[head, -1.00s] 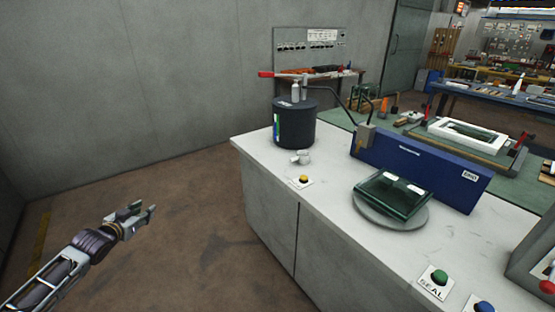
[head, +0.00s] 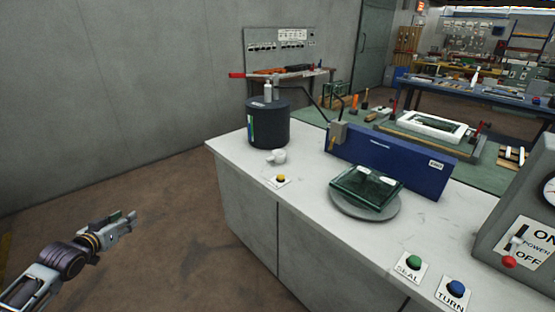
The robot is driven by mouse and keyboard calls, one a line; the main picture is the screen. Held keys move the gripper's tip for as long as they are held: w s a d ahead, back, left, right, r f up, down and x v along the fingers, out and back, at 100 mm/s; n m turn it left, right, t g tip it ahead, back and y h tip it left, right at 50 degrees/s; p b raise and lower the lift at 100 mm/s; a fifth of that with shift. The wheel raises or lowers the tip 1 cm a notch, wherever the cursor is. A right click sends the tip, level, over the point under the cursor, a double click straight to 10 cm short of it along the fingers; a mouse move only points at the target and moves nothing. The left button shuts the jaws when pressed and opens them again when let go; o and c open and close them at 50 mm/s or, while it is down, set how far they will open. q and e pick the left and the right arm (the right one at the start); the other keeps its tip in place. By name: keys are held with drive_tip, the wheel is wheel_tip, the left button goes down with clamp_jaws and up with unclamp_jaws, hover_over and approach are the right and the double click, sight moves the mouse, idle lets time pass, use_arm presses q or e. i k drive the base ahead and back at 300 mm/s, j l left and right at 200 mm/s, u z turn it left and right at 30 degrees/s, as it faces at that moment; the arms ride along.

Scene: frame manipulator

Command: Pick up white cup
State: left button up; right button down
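A small white cup (head: 277,157) sits on the white-grey counter (head: 310,215), just in front of a dark cylindrical tank. It is small in the head view, so its details are hard to make out. My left gripper (head: 126,217) is at the lower left, over the brown floor, well to the left of the counter and apart from the cup. Its fingers look spread, with nothing between them. My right gripper is not in view.
The dark tank (head: 268,124) stands behind the cup, and a yellow button (head: 281,179) is in front of it. To the right are a blue panel (head: 400,162), a green glass block (head: 366,187) on a round plate (head: 367,209), and a switch box (head: 520,215).

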sight(279, 157)
drive_tip(key=i+z, duration=0.4)
drive_tip(key=i+j+z, duration=0.1)
drive_tip(key=i+z, duration=0.3)
drive_tip(key=i, duration=0.2)
